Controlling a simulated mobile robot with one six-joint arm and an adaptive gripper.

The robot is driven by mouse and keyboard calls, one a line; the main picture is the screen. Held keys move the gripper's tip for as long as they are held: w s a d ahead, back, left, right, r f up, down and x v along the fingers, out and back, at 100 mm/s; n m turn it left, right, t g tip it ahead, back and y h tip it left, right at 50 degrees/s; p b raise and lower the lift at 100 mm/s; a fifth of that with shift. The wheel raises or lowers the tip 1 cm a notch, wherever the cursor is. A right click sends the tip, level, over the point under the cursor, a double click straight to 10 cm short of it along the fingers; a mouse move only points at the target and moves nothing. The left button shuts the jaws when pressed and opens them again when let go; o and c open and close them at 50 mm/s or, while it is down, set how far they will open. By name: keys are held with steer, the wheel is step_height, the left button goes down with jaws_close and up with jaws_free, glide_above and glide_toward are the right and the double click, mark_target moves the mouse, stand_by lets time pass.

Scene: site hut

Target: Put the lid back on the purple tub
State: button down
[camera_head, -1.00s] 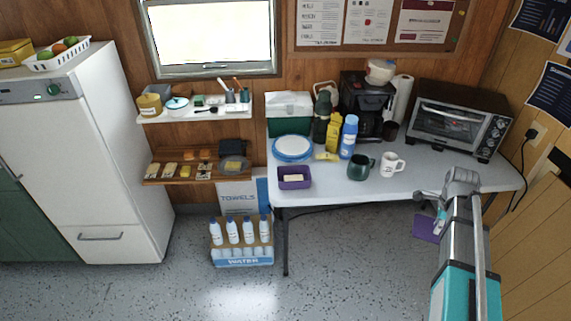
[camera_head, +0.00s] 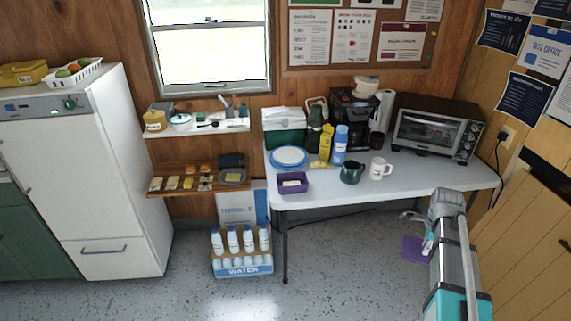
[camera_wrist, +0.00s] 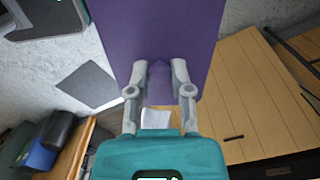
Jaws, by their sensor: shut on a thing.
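The purple tub (camera_head: 294,187) stands open at the left front of the white table, with a pale yellowish block (camera_head: 291,183) inside. Its lid is a flat purple panel (camera_head: 411,249), held low in front of the table's right part, well apart from the tub. In the wrist view the purple lid (camera_wrist: 158,30) fills the upper middle. My gripper (camera_wrist: 159,72) is shut on the lid's near edge. In the head view my gripper (camera_head: 428,240) is small and partly hidden by my arm.
Left of centre on the table (camera_head: 330,188) are a blue-rimmed round container (camera_head: 289,157), a yellow bottle (camera_head: 326,143) and a blue bottle (camera_head: 340,146). A green mug (camera_head: 351,173) and white mug (camera_head: 379,169) stand right of the tub. Water bottles (camera_head: 242,262) stand below; floor before them is clear.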

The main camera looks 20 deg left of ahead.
steer(key=shift+a, duration=0.35)
stand_by(0.3)
